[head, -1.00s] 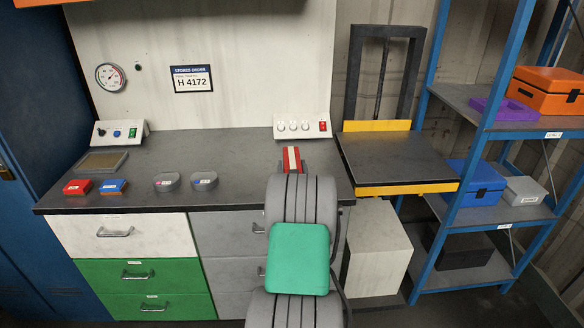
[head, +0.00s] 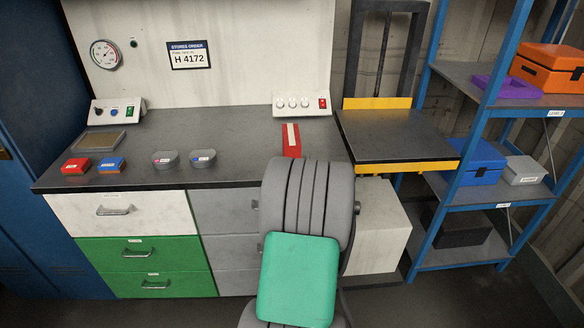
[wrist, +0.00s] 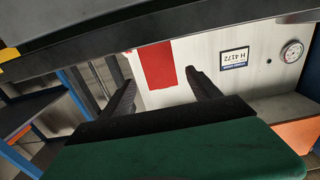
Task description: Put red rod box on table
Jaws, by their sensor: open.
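A long red box with a pale strip along its top (head: 291,140), which looks like the red rod box, stands on the grey workbench (head: 235,150) near its right end. In the wrist view, which is upside down, the red box (wrist: 157,65) appears between the two dark fingers of my gripper (wrist: 150,68). The fingers are apart, with pale gaps on both sides of the box. I cannot tell how far the box lies beyond the fingertips. In the head view my arm hides the gripper.
Small red (head: 76,166) and blue (head: 111,165) boxes and two grey containers (head: 165,159) sit on the bench's left half. A white switch panel (head: 302,103) stands behind the red box. A dark platform with yellow edges (head: 395,150) adjoins at right, beside a blue shelf rack (head: 480,120).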

